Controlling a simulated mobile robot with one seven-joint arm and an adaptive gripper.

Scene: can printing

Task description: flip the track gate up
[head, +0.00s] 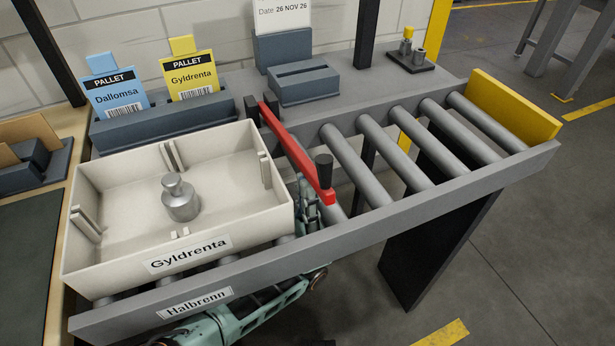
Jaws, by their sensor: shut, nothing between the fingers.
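The track gate (290,143) is a red bar lying down across the roller track, from a dark hinge block at the back rail to the front rail. A black knob (324,171) stands up at its near end. My gripper (308,196) is shut and empty, just left of and below the gate's near end, at the front rail. The gate partly overlaps it in the picture, and I cannot tell whether they touch. A cream tray (110,190) labelled Gyldrenta sits on the rollers left of the gate, with a metal weight (180,198) inside.
The rollers (395,155) right of the gate are empty, up to a yellow end stop (515,105). The front rail (400,215) carries a Halbrenn label. A holder (170,122) with Dallomsa and Gyldrenta pallet cards stands behind the tray. My arm comes from below the front rail.

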